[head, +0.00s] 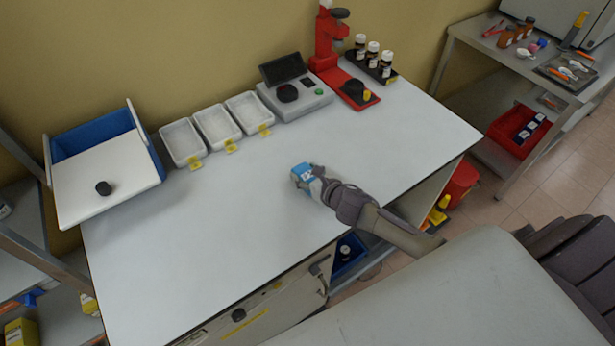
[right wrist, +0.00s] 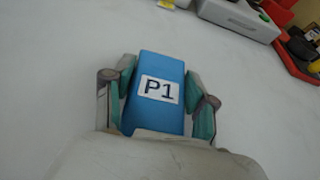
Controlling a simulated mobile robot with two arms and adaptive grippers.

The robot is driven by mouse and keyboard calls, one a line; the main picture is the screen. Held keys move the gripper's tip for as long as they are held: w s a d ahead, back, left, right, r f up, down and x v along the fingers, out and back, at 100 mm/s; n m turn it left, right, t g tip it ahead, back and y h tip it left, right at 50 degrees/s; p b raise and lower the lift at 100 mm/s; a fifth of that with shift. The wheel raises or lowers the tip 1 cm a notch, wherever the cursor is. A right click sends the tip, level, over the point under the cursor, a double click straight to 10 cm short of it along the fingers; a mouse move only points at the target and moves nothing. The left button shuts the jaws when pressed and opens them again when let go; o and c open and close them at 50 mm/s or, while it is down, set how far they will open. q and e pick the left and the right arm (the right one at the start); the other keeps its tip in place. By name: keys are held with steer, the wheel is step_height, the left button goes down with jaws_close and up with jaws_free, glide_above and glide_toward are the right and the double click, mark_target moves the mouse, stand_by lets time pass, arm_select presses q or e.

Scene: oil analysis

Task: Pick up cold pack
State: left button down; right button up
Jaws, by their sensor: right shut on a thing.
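The cold pack (right wrist: 157,88) is a small blue block with a white label reading P1. In the head view the blue pack (head: 301,172) is at the middle of the white table. My right gripper (right wrist: 160,98) is shut on it, with one teal-padded finger on each side. The right gripper (head: 308,178) also shows in the head view, its arm coming from the lower right. The pack is at or just above the tabletop; I cannot tell which. My left gripper is not in view.
On the white table (head: 220,240), a blue box with a white lid (head: 107,178) stands at left. Three white trays (head: 217,126), a grey device (head: 293,95), a red stand (head: 328,40) and a bottle rack (head: 371,66) line the back.

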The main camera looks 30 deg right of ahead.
steer(key=shift+r, duration=0.5)
steer(key=r, duration=0.1)
steer(key=d+r, duration=0.1)
steer(key=r, duration=0.1)
steer(key=shift+r, duration=0.3)
steer(key=d+r+b, duration=0.3)
steer(key=d+r, duration=0.3)
steer(key=d, duration=0.5)
steer(key=s+a+r+b, duration=0.1)
steer(key=s+a, duration=0.1)
steer(key=a, duration=0.5)
steer(key=s+a+r+b, duration=0.1)
steer(key=s+a, duration=0.2)
steer(key=a, duration=0.4)
steer(key=s+a+r+m+h+b, duration=0.1)
steer(key=s+a+r, duration=0.4)
steer(key=s, duration=0.2)
steer(key=shift+r+m+h, duration=0.3)
steer(key=shift+r+h, duration=0.05)
steer(key=shift+h, duration=0.05)
